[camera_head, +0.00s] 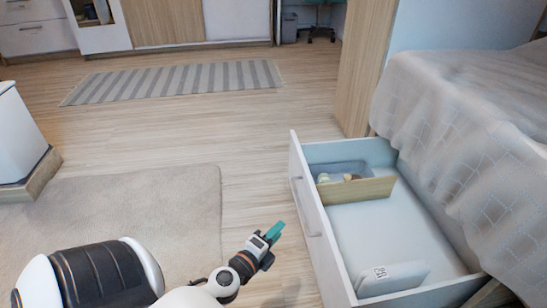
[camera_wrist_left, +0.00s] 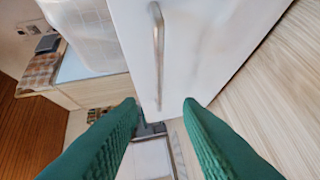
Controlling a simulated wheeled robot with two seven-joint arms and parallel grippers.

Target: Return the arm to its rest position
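My left arm reaches in from the bottom left of the head view. Its gripper (camera_head: 273,233) has green fingers and is beside the drawer's front, on the outer side, apart from the handle as far as I can tell. In the left wrist view the two green fingers (camera_wrist_left: 160,102) are spread with nothing between them. The white drawer front (camera_wrist_left: 190,45) and its metal handle (camera_wrist_left: 157,50) are ahead of them. My right gripper is not in view.
The bed drawer (camera_head: 308,210) is pulled open at the right. It holds a wooden divider (camera_head: 357,190), small items behind it and a white box (camera_head: 392,278). The bed (camera_head: 465,120) stands right. A beige rug (camera_head: 150,215) and clear wooden floor lie left and ahead.

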